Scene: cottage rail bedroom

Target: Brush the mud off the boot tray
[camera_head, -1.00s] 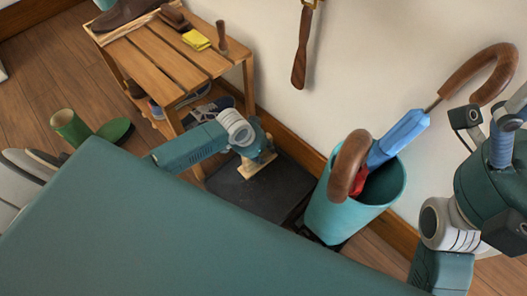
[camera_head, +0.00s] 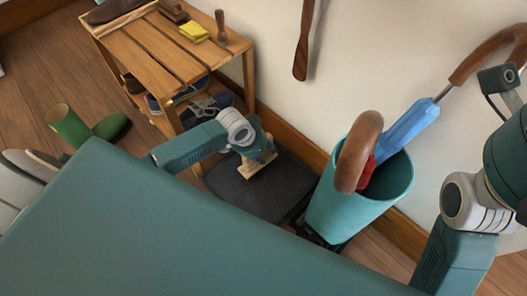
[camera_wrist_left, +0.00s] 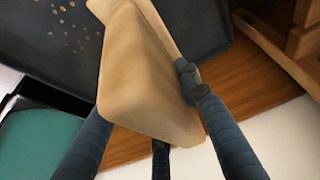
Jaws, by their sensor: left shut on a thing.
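The dark boot tray (camera_head: 243,196) lies on the floor between the wooden rack and the turquoise bin. My left gripper (camera_head: 259,153) is over the tray, shut on a pale wooden brush (camera_head: 257,168). In the left wrist view the brush (camera_wrist_left: 145,80) sits between the fingers, and its bristles do not show. There the tray (camera_wrist_left: 205,22) has several brown mud specks (camera_wrist_left: 75,22) at upper left. I cannot tell whether the brush touches the tray. My right arm is at the right edge, with its gripper only partly in view; its fingers are not clear.
The slatted rack (camera_head: 150,52) holds shoes and a yellow cloth (camera_head: 194,32). The turquoise bin (camera_head: 345,212) with umbrellas stands close right of the tray. A green boot pair (camera_head: 68,124) is at left. A wall and skirting board are behind the tray.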

